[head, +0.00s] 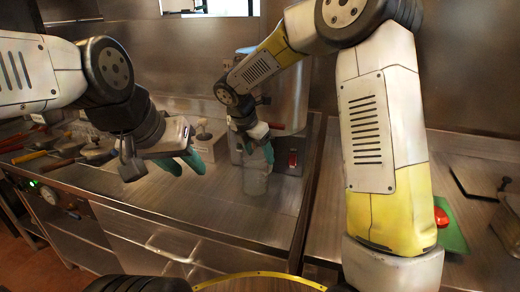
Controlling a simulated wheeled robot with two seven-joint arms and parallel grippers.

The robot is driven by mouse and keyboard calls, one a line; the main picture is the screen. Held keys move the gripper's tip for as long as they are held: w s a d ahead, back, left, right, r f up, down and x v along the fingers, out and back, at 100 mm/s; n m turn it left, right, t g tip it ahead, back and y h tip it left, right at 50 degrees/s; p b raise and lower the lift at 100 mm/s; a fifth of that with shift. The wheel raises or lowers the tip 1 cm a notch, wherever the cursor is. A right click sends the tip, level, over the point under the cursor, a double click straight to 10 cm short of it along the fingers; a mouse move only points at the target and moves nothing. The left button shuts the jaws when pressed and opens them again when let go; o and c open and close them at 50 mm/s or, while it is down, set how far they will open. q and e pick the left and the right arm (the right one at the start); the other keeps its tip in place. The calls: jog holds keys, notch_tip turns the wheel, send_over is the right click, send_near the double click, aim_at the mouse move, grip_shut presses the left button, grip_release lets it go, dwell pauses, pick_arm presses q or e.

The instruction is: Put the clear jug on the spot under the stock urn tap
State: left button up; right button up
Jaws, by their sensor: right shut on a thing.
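The clear jug (255,185) is in the middle of the head view, in front of the stock urn, low at the steel counter. I cannot tell whether its base touches the counter. My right gripper (258,150) is shut on the jug near its top, reaching in from above. The stock urn (292,100) is a tall metal cylinder, partly hidden behind my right arm, with a red switch (292,158) on its base. Its tap and the spot beneath are hard to make out behind the gripper. My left gripper (182,163) is open and empty above the counter, left of the jug.
Several long-handled tools (60,160) lie at the left of the steel counter (200,208). A green board (452,235) with a red item (441,217) lies at the right, partly behind my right arm. A metal lidded container (507,215) stands at the far right edge.

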jog(key=shift+s+a+f, duration=0.15)
jog(key=shift+s+a, duration=0.05)
jog(key=shift+w+d, duration=0.1)
jog(key=shift+f, duration=0.2)
jog(key=o, duration=1.9)
